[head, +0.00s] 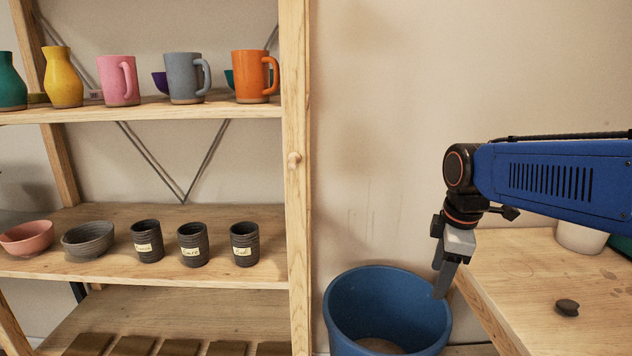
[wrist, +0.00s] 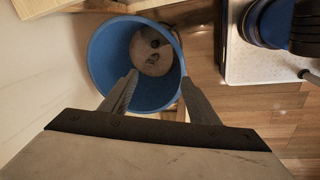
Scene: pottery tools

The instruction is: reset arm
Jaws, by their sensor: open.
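My gripper (head: 440,281) hangs pointing down from my blue arm at the right of the head view, above the right rim of a blue bin. In the wrist view my gripper (wrist: 158,95) shows two grey fingers spread apart with nothing between them. The blue bin (head: 347,318) stands on the floor between the shelf and the table. In the wrist view the bin (wrist: 107,62) lies below and beyond the fingertips. A pale round thing with dark spots (wrist: 151,52) is inside it.
A wooden shelf (head: 297,200) at left holds vases, mugs, bowls and dark labelled cups (head: 192,246). A wooden table (head: 530,275) at right, close to my gripper, bears a small dark lump (head: 567,307) and a white pot (head: 580,238). The wall between is bare.

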